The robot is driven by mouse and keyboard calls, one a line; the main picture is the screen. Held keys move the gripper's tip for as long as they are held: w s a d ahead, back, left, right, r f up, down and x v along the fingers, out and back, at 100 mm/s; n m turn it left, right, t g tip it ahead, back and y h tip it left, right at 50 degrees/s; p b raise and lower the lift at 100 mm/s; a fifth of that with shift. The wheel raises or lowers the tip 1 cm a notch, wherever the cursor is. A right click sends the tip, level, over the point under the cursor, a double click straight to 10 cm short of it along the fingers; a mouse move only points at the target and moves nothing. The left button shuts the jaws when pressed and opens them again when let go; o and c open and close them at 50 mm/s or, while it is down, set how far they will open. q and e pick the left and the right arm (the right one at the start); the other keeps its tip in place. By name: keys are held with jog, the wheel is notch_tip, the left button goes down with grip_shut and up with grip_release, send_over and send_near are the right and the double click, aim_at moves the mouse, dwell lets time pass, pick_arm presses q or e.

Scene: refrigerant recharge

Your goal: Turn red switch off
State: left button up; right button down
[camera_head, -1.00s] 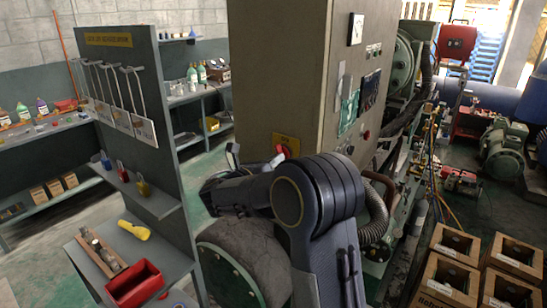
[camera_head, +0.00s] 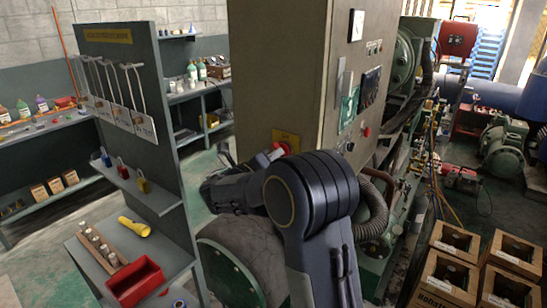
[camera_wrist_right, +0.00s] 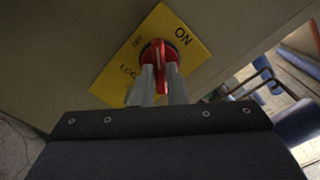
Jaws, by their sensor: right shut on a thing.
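The red switch (camera_wrist_right: 160,60) is a round red knob with a raised bar on a yellow plate (camera_wrist_right: 190,48). The plate reads ON at its upper right and OFF at its upper left. My right gripper (camera_wrist_right: 161,84) is shut on the bar, with one finger on each side. In the head view the red switch (camera_head: 282,148) shows on the cabinet's front beside its yellow plate (camera_head: 288,138). My right arm covers the area below it and hides most of the grip. My left gripper is in neither view.
The switch is on a tall grey-brown cabinet (camera_head: 280,70). A red button (camera_head: 366,132) is on its right side. A tool panel (camera_head: 155,90) with a shelf and a red tray (camera_head: 135,283) stands to the left. Wooden crates (camera_head: 450,240) stand at the lower right.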

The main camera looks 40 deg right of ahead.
jog(key=n, duration=0.3)
jog(key=shift+f+n, duration=0.1)
jog(key=shift+n, duration=0.3)
jog(key=n, duration=0.2)
jog(key=shift+a+n, duration=0.1)
jog(key=shift+n, duration=0.3)
jog(key=c, duration=1.9)
grip_release()
jog(key=shift+n, duration=0.4)
jog(key=o, duration=0.4)
jog(key=shift+c, duration=0.2)
jog(key=v, duration=0.9)
